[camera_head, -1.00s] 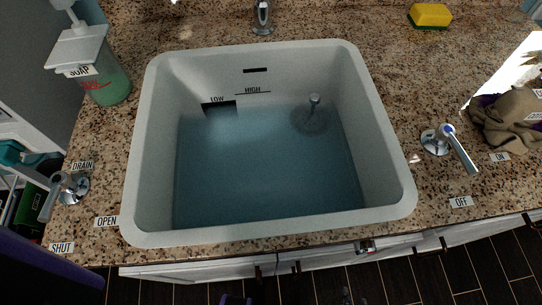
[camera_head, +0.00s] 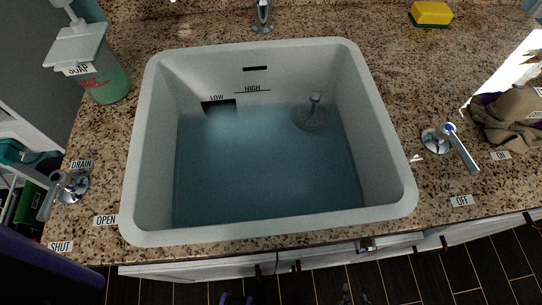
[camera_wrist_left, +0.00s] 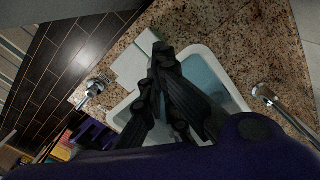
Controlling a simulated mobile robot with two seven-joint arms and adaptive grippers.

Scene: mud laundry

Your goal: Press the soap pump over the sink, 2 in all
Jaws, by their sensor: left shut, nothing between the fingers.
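The soap pump (camera_head: 106,80) stands at the back left corner of the sink. It is a bottle of green liquid with a wide white top labelled SOAP, and its upper end is cut off by the picture's top edge. The sink (camera_head: 393,155) is pale and holds bluish water. It also shows in the left wrist view (camera_wrist_left: 232,88). My left gripper (camera_wrist_left: 163,52) is shut and empty in the left wrist view, with its black fingers in front of the sink.
A tap (camera_head: 262,18) is at the back. A drain lever (camera_head: 62,192) is at the left and an ON/OFF lever (camera_head: 455,146) at the right. A yellow sponge (camera_head: 431,14) and a brown cloth (camera_head: 510,118) lie on the right. The counter behind the right lever is clear.

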